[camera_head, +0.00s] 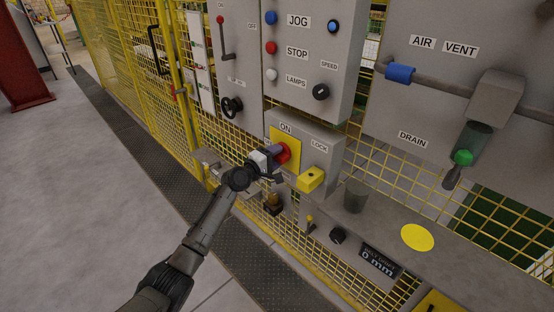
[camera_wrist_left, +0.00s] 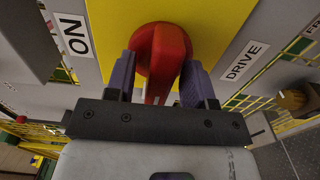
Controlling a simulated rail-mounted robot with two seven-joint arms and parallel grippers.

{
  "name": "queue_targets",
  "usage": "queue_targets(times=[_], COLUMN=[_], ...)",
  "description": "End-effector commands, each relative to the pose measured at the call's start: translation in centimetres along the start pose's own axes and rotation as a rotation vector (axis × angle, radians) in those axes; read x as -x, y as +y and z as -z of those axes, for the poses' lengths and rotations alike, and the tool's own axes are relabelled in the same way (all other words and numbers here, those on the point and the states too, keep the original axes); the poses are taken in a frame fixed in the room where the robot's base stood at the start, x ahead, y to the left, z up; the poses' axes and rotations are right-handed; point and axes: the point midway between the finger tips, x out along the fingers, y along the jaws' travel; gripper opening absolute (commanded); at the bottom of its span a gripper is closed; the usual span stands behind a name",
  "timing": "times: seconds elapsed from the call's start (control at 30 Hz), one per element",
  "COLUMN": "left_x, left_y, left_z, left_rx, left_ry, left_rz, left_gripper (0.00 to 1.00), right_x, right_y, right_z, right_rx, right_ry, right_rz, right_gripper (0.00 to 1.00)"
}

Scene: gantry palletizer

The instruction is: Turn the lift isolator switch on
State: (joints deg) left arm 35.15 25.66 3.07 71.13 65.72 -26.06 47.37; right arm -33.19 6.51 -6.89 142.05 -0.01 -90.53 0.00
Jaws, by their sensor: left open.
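A red rotary isolator switch (camera_head: 284,152) sits on a yellow plate (camera_head: 276,137), under an ON label (camera_head: 285,127). My left gripper (camera_head: 275,158) is at the switch and covers part of it. In the left wrist view, the red handle (camera_wrist_left: 163,55) stands between the two purple-grey fingers of my left gripper (camera_wrist_left: 159,76). The gripper is open, with one finger on each side of the handle. An ON label (camera_wrist_left: 73,36) is at the left there and a DRIVE label (camera_wrist_left: 244,62) at the right. I cannot tell whether the fingers touch the handle.
A yellow lock block (camera_head: 311,179) projects just right of the switch, below the LOCK label (camera_head: 319,145). A grey cup (camera_head: 355,196) and a yellow disc (camera_head: 417,237) are on the ledge. The JOG and STOP panel (camera_head: 312,60) is above. Yellow mesh fencing (camera_head: 120,60) stands left.

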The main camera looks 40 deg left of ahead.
Motion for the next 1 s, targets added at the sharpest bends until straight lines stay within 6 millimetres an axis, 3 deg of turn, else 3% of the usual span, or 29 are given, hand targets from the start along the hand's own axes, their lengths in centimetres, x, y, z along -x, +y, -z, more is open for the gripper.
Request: queue_targets(times=[0.47, 1.0], left_x=[-0.76, -0.74], left_y=[0.02, 0.01], left_z=[-0.03, -0.02], left_rx=[-0.001, -0.001], left_ry=[0.0, 0.0], left_rz=[0.001, 0.001], left_gripper=[0.49, 0.0], right_x=[-0.33, -0.32], right_y=[0.26, 0.18], right_z=[-0.19, -0.19], right_rx=[0.009, 0.006], right_ry=[-0.002, -0.002], right_rz=[-0.007, -0.005], right_gripper=[0.59, 0.59])
